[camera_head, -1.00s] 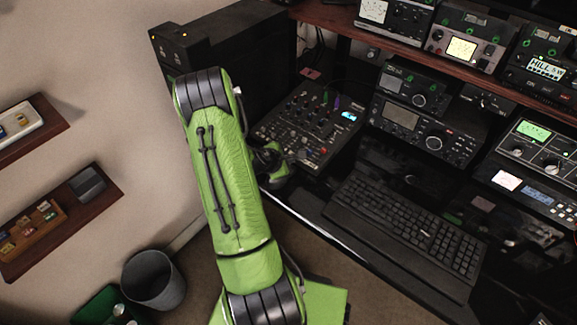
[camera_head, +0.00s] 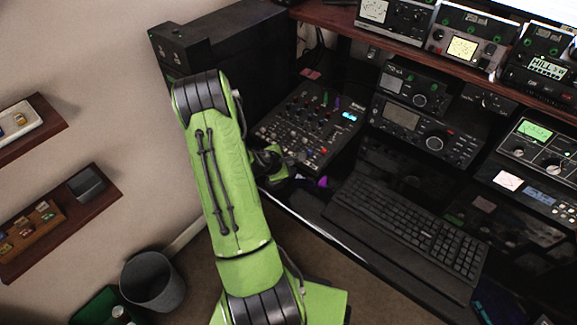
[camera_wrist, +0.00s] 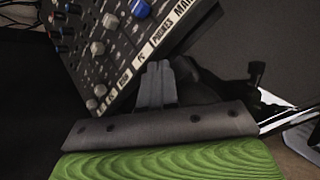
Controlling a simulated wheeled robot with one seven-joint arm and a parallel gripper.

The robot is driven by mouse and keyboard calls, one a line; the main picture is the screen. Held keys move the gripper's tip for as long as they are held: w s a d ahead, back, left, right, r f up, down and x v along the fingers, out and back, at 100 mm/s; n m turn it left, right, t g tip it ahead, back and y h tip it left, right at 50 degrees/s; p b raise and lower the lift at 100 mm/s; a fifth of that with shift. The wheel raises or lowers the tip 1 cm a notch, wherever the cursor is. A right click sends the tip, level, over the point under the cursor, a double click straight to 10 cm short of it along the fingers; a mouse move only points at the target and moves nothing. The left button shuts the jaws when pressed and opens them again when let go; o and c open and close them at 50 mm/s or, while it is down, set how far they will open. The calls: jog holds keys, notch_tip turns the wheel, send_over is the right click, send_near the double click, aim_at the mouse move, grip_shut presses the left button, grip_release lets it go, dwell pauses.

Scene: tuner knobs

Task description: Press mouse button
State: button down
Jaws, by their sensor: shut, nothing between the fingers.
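My gripper (camera_wrist: 157,82) is shut and empty in the wrist view, its two grey fingers together in front of the lower edge of a mixer panel (camera_wrist: 118,42). In the head view my green arm comes down on the left and bends toward the desk, and the fingertips cannot be made out there. I cannot clearly make out a mouse. A small purple patch (camera_head: 323,182) shows on the dark desk just right of my wrist, below the mixer. A dark, unclear shape (camera_wrist: 257,73) lies right of the fingers in the wrist view.
The mixer (camera_head: 308,122) stands behind my wrist. A black keyboard (camera_head: 405,232) lies to the right along the desk's front edge. Radios (camera_head: 425,130) are stacked behind it under a wooden shelf. A grey bin (camera_head: 153,282) stands on the floor at left.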

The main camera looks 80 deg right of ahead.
jog(key=shift+r, duration=0.1)
jog(key=shift+r+p, duration=0.6)
jog(key=shift+r, duration=0.05)
jog(key=shift+r+p, duration=2.1)
jog(key=shift+r, duration=0.4)
